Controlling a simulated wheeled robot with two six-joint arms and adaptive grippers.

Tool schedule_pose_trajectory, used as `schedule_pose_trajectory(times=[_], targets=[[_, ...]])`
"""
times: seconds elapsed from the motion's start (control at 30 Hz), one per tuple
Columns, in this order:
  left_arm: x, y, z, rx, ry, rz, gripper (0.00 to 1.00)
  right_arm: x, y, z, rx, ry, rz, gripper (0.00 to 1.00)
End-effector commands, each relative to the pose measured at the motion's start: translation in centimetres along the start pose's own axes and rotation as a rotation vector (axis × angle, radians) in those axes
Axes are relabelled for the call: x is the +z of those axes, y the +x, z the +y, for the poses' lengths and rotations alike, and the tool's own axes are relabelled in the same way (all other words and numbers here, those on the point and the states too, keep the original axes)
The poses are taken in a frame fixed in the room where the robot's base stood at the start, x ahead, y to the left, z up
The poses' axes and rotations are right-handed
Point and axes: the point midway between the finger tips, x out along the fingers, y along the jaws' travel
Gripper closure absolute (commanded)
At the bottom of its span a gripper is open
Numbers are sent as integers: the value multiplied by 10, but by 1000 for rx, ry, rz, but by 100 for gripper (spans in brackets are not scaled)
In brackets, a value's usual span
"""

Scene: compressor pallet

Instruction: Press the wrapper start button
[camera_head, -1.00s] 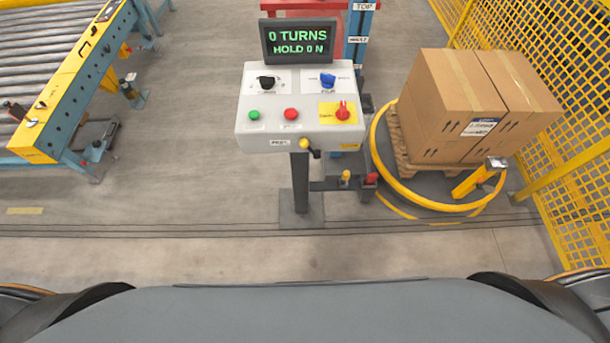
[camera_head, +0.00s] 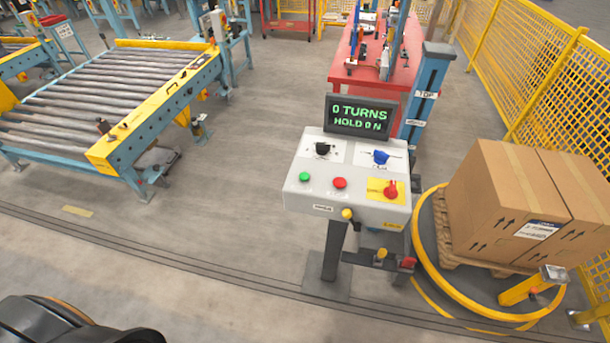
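The wrapper control panel (camera_head: 330,199) stands on a dark post in the middle of the head view. Its green button (camera_head: 305,177), which looks like the start button, is at the lower left of the panel face. A red button (camera_head: 340,183) is beside it, and a red switch on a yellow plate (camera_head: 390,190) is at the right. A black knob (camera_head: 322,149) and a blue knob (camera_head: 381,157) sit above. The display (camera_head: 360,115) reads "0 TURNS" and "HOLD 0 N". Neither gripper is in view.
Boxes (camera_head: 510,200) stand on a pallet on the turntable with a yellow ring (camera_head: 425,262) at the right. A yellow mesh fence (camera_head: 545,70) is behind them. A roller conveyor (camera_head: 120,85) is at the left. The floor (camera_head: 230,190) before the panel is clear.

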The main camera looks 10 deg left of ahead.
Motion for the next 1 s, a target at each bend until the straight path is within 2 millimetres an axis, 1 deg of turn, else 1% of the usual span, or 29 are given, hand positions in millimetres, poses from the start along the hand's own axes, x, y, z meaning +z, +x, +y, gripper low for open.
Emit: schedule_pose_trajectory(times=[0.2,0.23,0.4,0.5,1.0], targets=[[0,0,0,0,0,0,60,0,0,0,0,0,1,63],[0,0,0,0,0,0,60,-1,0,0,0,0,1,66],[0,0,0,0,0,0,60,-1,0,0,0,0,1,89],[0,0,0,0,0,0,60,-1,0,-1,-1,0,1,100],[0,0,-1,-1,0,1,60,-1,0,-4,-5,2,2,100]])
